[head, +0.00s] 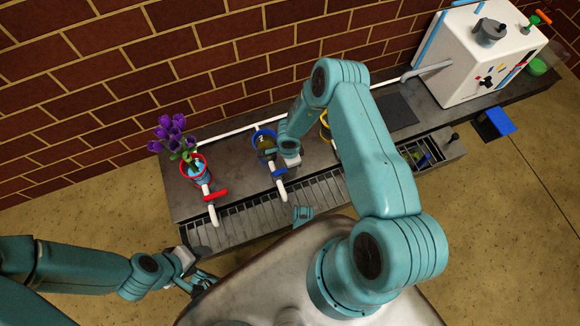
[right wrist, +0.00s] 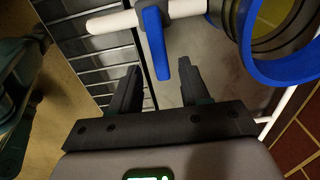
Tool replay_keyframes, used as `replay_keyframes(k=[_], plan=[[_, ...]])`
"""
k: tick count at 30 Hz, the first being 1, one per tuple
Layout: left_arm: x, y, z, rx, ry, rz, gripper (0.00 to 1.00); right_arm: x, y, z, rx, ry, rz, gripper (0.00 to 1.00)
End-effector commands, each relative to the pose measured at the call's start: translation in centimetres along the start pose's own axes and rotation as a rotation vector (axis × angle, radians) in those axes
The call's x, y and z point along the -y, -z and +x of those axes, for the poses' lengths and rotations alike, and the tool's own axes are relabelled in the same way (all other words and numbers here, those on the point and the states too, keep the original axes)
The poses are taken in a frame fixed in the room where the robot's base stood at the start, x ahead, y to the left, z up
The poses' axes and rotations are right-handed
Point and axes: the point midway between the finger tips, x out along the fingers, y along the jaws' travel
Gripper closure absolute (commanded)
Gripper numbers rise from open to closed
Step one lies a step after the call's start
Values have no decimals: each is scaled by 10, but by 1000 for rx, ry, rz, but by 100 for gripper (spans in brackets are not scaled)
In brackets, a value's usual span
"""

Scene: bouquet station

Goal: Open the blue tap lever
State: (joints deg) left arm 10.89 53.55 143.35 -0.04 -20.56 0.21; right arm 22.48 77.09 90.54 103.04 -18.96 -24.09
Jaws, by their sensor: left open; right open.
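The blue tap lever (right wrist: 155,42) sits across a white tap pipe (right wrist: 110,21) in the right wrist view. In the head view the lever (head: 279,172) shows small beside my right wrist. My right gripper (right wrist: 160,80) is open and empty. Its two dark fingers appear on either side of the lever's lower end, with gaps to both; I cannot tell the depth between them. In the head view my right arm partly hides the right gripper. My left gripper (head: 201,281) is open at lower left, away from the blue tap.
A blue-rimmed pot (head: 264,136) stands behind the tap; its rim (right wrist: 286,77) is close right of my right fingers. A red tap lever (head: 215,195) and a red pot (head: 194,168) with purple flowers (head: 172,135) are left. A slatted drain (head: 240,222) runs along the front.

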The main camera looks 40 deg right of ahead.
Motion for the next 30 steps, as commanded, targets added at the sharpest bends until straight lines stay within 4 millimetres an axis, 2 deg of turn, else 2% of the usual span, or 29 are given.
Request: replay_keyframes(k=[1,4,14,15,17,18,19,30], plan=[[2,1,4,-2,0,-2,42,0,0,10,0,0,1,54],[3,2,6,-5,1,-5,42,1,1,17,0,0,2,54],[4,2,6,-6,1,-6,42,1,3,20,0,0,2,54],[4,2,6,-6,1,-6,42,1,3,20,0,0,2,61],[4,2,6,-5,1,-5,42,1,3,20,0,0,2,80],[4,2,6,-5,1,-5,42,1,3,20,0,0,2,93],[4,2,6,-5,1,-5,42,1,3,20,0,0,2,100],[4,2,7,-5,1,-5,42,1,3,20,0,0,32,100]])
